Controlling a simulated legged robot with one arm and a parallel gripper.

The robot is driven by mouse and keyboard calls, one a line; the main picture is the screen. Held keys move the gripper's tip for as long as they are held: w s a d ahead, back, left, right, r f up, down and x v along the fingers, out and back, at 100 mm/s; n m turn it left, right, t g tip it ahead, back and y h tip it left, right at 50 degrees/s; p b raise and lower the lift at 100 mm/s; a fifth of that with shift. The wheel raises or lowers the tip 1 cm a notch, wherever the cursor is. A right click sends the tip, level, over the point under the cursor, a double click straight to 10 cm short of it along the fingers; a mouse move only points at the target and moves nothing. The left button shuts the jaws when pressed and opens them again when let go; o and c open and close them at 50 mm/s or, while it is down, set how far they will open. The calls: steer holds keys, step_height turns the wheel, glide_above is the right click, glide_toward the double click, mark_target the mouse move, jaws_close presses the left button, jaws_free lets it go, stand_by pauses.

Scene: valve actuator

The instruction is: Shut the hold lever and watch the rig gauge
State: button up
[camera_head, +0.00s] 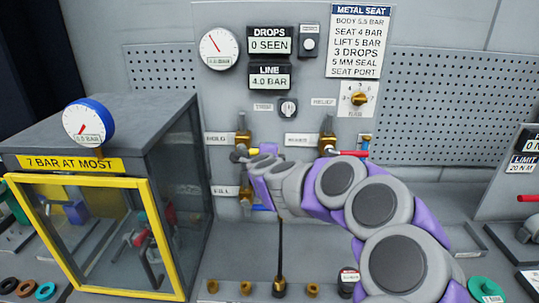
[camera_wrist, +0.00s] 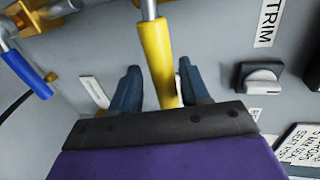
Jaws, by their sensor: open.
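The HOLD label (camera_head: 216,138) sits beside a brass valve (camera_head: 242,138) on the back panel. Its lever has a yellow handle, mostly hidden by my arm in the head view. In the wrist view the yellow handle (camera_wrist: 155,48) runs between the two fingers of my gripper (camera_wrist: 158,88), with a visible gap on the right side. My gripper (camera_head: 246,158) is open around the handle and not closed on it. A white round gauge (camera_head: 219,48) is at the panel's top left. A blue-rimmed gauge (camera_head: 88,122) is on the grey box; I cannot tell which is the rig gauge.
A blue handle (camera_wrist: 27,72) is near my gripper at left in the wrist view. A red lever (camera_head: 350,153) is to the right of my gripper. The TRIM knob (camera_head: 288,107) is above. A yellow-framed box (camera_head: 180,150) stands at left. The LINE display (camera_head: 269,77) reads 4.0 BAR.

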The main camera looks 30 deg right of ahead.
steer(key=shift+s+a+r, duration=0.25)
steer(key=shift+s+r, duration=0.05)
steer(key=shift+s, duration=0.1)
steer(key=p+v, duration=0.2)
steer(key=v, duration=1.4)
steer(key=shift+s+f, duration=0.15)
steer(key=shift+f, duration=0.05)
